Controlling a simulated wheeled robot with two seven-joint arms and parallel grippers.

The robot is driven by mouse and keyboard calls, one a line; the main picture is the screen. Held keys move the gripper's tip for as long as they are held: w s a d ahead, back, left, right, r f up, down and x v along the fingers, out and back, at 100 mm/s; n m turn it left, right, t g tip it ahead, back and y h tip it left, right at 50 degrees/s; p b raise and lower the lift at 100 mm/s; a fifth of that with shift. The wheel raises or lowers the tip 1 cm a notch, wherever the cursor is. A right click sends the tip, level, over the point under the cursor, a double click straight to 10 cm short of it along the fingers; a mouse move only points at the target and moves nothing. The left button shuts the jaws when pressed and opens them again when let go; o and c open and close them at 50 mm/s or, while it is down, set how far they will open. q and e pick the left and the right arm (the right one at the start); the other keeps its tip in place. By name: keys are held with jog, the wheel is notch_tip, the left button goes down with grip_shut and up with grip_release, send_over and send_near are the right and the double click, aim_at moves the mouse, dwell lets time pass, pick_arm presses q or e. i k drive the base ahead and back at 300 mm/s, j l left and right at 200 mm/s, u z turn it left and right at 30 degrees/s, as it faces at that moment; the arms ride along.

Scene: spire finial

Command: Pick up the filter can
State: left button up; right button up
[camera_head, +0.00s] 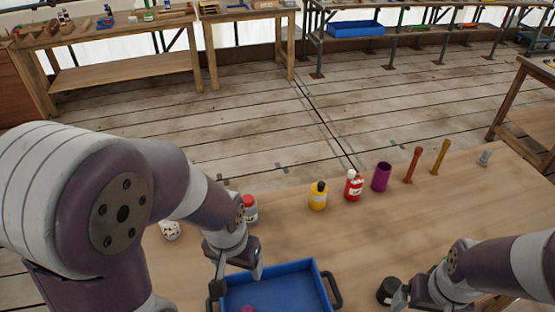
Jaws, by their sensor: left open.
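No object is plainly marked as the filter can. A short black cylinder (388,290) stands at the front right of the table, and a small white can with dark marks (170,230) stands at the left; I cannot tell which is the filter can. My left gripper (237,275) is open, pointing down at the left rear part of the blue tray (290,267), with nothing visible between its fingers. My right gripper (403,298) is right beside the black cylinder; its fingers are partly hidden, so its opening and any contact are unclear.
A grey bottle with a red cap (250,209) stands behind my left gripper. A yellow bottle (318,196), red bottle (354,186), purple cup (381,177) and two wooden-looking handles (413,165) line the far edge. The table's middle right is clear.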

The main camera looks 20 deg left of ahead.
aim_at(390, 286)
jog(key=i+l, duration=0.1)
jog(key=l, duration=0.25)
jog(key=i+l, duration=0.1)
jog(key=l, duration=0.25)
jog(key=i+l, duration=0.1)
jog(key=l, duration=0.3)
jog(key=i+l, duration=0.15)
jog(key=l, duration=0.2)
jog(key=i+l, duration=0.1)
jog(key=l, duration=0.25)
